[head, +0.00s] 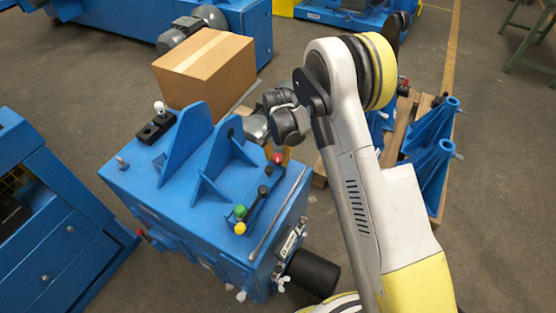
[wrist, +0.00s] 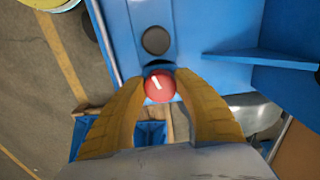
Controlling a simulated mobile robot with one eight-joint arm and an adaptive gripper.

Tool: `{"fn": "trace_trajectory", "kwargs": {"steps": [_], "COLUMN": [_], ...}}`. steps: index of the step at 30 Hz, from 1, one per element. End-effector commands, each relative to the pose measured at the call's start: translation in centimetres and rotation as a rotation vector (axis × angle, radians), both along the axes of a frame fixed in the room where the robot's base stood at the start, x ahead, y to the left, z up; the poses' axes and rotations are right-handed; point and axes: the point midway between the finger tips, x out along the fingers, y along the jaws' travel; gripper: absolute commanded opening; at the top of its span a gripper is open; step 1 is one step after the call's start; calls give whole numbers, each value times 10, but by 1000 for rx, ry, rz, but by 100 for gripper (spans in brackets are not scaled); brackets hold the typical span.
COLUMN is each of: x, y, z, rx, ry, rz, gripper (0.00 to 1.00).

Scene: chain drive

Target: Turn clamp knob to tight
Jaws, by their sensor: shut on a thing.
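The red knob (wrist: 159,86), with a short white mark on top, sits between the tips of my gripper (wrist: 160,92) in the wrist view. The mark points up and slightly left. The yellow-brown fingers stand on either side of the knob, shut on it. In the head view the red knob (head: 277,158) shows small at the right edge of the blue machine top (head: 150,185). My gripper (head: 274,152) is beside it there, mostly hidden by my wrist. No printed tight or loose label is readable.
A black round knob (wrist: 156,40) lies in line with the red one. Green (head: 239,212) and yellow (head: 240,228) knobs stand farther along. Blue upright brackets (head: 220,165) rise close by. A cardboard box (head: 205,66) stands behind, and blue parts (head: 432,150) lie on a pallet to the right.

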Motion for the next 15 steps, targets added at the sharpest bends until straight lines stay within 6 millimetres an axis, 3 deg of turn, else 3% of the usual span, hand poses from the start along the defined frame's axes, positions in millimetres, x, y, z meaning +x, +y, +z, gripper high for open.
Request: {"fn": "trace_trajectory", "kwargs": {"steps": [15], "x": [0], "y": [1], "z": [-1], "rx": [0], "ry": [1], "rz": [-287], "gripper": [7]}}
